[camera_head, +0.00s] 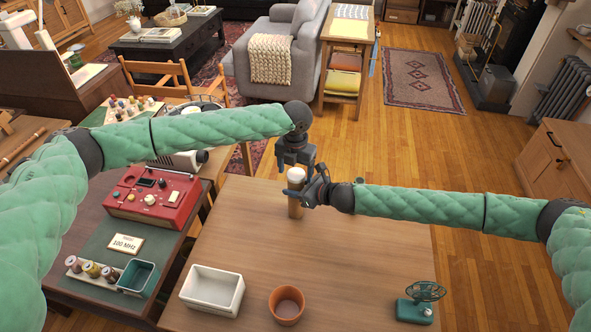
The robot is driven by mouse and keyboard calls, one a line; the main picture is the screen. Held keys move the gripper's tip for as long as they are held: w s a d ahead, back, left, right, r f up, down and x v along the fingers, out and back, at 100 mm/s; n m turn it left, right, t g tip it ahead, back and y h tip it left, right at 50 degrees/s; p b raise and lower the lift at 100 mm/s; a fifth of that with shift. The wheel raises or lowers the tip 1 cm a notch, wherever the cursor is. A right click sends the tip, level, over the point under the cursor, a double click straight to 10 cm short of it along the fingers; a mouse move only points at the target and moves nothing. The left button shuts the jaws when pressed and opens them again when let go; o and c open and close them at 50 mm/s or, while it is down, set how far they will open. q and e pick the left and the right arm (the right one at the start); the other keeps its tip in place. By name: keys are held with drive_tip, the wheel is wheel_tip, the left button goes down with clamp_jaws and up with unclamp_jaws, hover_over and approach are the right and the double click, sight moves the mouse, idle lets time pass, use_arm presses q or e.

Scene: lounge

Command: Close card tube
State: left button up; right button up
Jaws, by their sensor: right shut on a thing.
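The card tube (295,208) stands upright near the far edge of the wooden table, brown with a white top (296,174). My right gripper (302,190) comes in from the right and is shut on the tube's upper part, hiding some of its side. My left gripper (297,165) points down from above, directly over the white top. Its fingertips are at or just above the white top. I cannot tell whether they touch it or how far apart they are.
On the table's near side (330,265) stand a white box (212,290), a terracotta pot (287,305) and a small green fan (418,300). A red device (152,200) and a teal bin (138,277) sit on the left desk. The table's middle is clear.

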use_arm(q)
wheel_tip(320, 180, up, 12)
idle(0.7)
use_arm(e)
drive_tip(key=o, duration=1.5)
drive_tip(key=shift+c, duration=0.2)
drive_tip(key=shift+s+d+r, duration=0.15)
drive_tip(key=shift+s+d, duration=0.15)
drive_tip(key=shift+d, duration=0.2)
use_arm(q)
drive_tip(key=shift+f+b, duration=1.05)
drive_tip(key=shift+f, duration=0.05)
use_arm(e)
drive_tip(key=shift+v, duration=3.3)
drive_tip(key=shift+s, duration=0.1)
